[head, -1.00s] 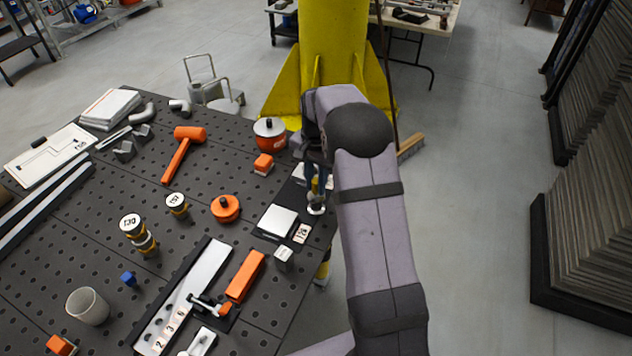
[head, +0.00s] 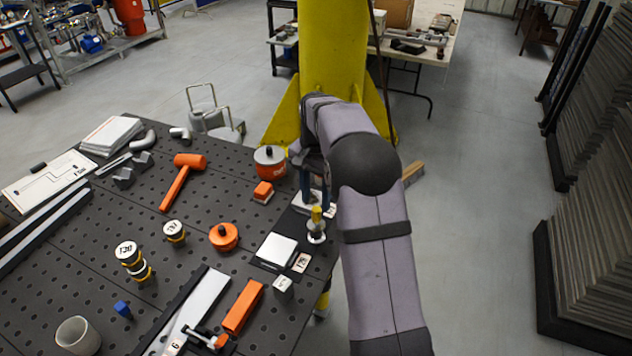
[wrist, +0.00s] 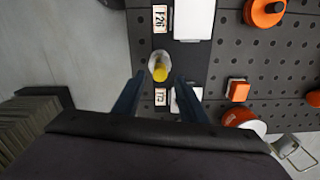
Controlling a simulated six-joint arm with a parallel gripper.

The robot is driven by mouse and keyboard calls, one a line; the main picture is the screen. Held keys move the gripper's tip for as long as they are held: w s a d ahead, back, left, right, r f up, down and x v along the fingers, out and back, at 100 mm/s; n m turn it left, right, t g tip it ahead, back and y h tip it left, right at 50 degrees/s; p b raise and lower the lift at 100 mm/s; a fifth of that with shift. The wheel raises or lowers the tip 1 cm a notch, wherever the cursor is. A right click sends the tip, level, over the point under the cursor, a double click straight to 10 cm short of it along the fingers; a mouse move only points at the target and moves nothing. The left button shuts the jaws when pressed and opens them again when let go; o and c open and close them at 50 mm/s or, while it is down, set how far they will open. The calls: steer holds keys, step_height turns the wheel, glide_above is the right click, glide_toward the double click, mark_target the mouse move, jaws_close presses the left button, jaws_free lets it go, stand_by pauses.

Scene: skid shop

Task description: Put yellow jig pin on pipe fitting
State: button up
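The yellow jig pin (head: 316,214) stands on the pale pipe fitting (head: 316,233) near the right edge of the dark perforated table. In the wrist view the pin (wrist: 161,73) shows as a yellow patch within the outline of the round fitting (wrist: 157,58). How deep it sits is hard to tell. My gripper (head: 314,199) is just behind and above the pin. In the wrist view its two blue fingers (wrist: 158,92) are spread wide, with nothing between them, and the pin lies ahead of their tips.
White blocks (wrist: 194,18) and small label cards (wrist: 160,18) lie close to the fitting. An orange block (head: 263,192) and an orange-and-white round container (head: 270,161) stand left of my gripper. A yellow column (head: 333,50) rises behind the table. Open floor lies to the right.

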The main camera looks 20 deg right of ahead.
mark_target(316, 210)
step_height(316, 210, up, 7)
steer(key=shift+f+b, duration=0.2)
steer(key=shift+b, duration=0.25)
steer(key=shift+s, duration=0.1)
steer(key=s+a+f+n, duration=0.3)
steer(key=s, duration=0.6)
steer(key=s+a+f+n, duration=0.3)
steer(key=s+f+n, duration=0.1)
steer(key=s, duration=0.5)
steer(key=s+a+f+n, duration=0.3)
steer(key=s+f, duration=0.1)
steer(key=s, duration=0.5)
steer(key=shift+s+f+n, duration=0.15)
steer(key=shift+s+n, duration=0.15)
steer(key=shift+n, duration=0.1)
